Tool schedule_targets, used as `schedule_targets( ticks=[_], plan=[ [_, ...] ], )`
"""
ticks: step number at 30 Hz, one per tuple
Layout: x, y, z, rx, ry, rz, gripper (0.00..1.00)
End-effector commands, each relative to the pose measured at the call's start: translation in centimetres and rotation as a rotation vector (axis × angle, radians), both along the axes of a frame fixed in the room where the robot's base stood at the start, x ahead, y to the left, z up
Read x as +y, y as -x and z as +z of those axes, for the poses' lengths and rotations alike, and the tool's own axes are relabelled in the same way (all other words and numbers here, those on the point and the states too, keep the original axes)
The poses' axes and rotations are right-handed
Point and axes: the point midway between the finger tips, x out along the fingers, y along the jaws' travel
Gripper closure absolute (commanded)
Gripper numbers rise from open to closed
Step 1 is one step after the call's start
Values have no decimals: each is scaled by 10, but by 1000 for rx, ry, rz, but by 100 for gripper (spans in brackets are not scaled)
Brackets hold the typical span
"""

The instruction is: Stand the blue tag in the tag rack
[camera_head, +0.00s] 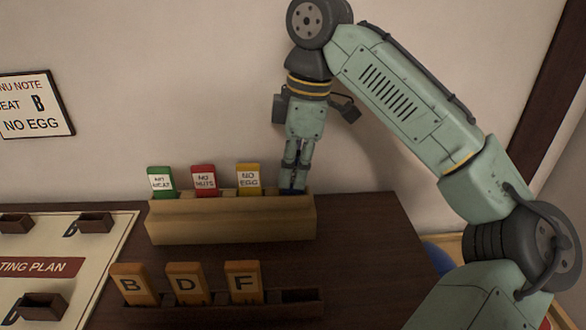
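The tan wooden tag rack (232,221) stands on the dark table and holds a green tag (160,182), a red tag (204,180) and a yellow tag (248,178), all upright. My gripper (294,186) points down at the rack's right end, its fingers close together. A small dark blue patch, seemingly the top of the blue tag (291,192), shows at the fingertips, at the rack's top edge. The fingers appear shut on it. Most of the tag is hidden by the fingers and the rack, so how deep it sits cannot be told.
A dark low holder (210,314) in front carries orange tags B (133,283), D (186,283) and F (243,281), with an empty place at its right. A seating plan board (95,246) with small dark boxes lies left. The table right of the rack is clear.

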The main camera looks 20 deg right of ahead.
Motion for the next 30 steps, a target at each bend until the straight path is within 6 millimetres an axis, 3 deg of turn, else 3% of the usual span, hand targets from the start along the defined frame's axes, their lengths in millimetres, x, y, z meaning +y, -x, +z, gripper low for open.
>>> schedule_targets(
  ticks=[10,17,30],
  plan=[
    [0,0,0,0,0,0,68],
    [0,0,0,0,0,0,67],
    [0,0,0,0,0,0,41]
  ],
)
